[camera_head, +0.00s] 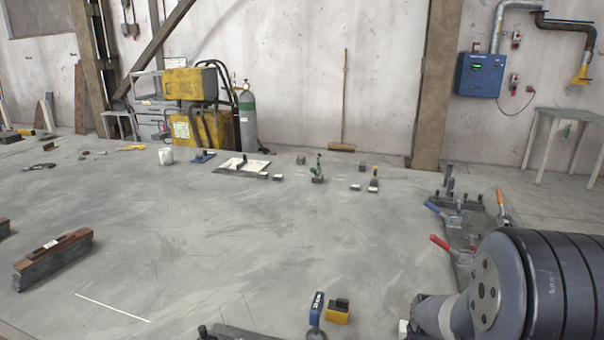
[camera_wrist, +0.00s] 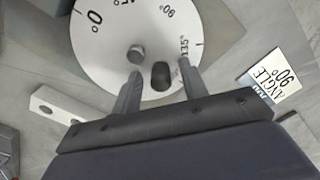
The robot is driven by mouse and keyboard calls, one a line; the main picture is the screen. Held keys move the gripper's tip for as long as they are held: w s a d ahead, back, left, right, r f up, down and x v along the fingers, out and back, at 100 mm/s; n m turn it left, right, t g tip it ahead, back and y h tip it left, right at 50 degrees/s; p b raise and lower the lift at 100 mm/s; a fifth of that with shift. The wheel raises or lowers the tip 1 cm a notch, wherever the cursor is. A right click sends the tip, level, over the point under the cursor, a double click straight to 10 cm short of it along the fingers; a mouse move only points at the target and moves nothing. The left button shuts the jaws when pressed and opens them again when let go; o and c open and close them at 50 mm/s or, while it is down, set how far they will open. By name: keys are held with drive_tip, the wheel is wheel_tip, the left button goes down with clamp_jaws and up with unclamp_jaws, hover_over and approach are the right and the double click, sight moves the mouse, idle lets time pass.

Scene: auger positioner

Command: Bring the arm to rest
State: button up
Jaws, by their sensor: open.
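My gripper (camera_wrist: 162,72) shows in the wrist view, its two fingers apart over a white dial disc (camera_wrist: 105,45) marked with angle numbers. A dark knob (camera_wrist: 160,76) appears between the fingers, with visible gaps on both sides. A grey round peg (camera_wrist: 137,53) stands near the disc's centre, close to the left fingertip. In the head view my arm fills the lower right corner; the gripper and the dial are not visible there.
A card reading "ANGLE 90°" (camera_wrist: 273,78) lies right of the dial. Clamps with a red handle (camera_head: 440,243) and a blue handle (camera_head: 433,207) stand beside my arm. A yellow-black block (camera_head: 338,312) is near the front edge. The grey table's middle (camera_head: 230,230) is clear.

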drive_tip(key=shift+r, duration=0.1)
wheel_tip(320, 180, up, 11)
drive_tip(key=p, duration=0.1)
wheel_tip(320, 180, down, 11)
drive_tip(key=shift+s+f+b, duration=0.1)
drive_tip(key=shift+b, duration=0.45)
drive_tip(key=m, duration=0.2)
drive_tip(key=w+m, duration=0.1)
drive_tip(key=shift+d, duration=0.25)
drive_tip(key=m, duration=0.4)
drive_tip(key=w+d+m, duration=0.1)
drive_tip(key=m, duration=0.1)
drive_tip(key=shift+d+p, duration=0.1)
drive_tip(key=shift+p, duration=0.25)
drive_tip(key=m, duration=0.2)
drive_tip(key=d+m, duration=0.1)
drive_tip(key=m, duration=0.1)
drive_tip(key=shift+w, duration=0.25)
drive_tip(key=m, duration=0.2)
drive_tip(key=d+m+p, duration=0.1)
drive_tip(key=m, duration=0.1)
drive_tip(key=shift+d+m, duration=0.2)
drive_tip(key=shift+m, duration=0.2)
drive_tip(key=shift+r, duration=1.1)
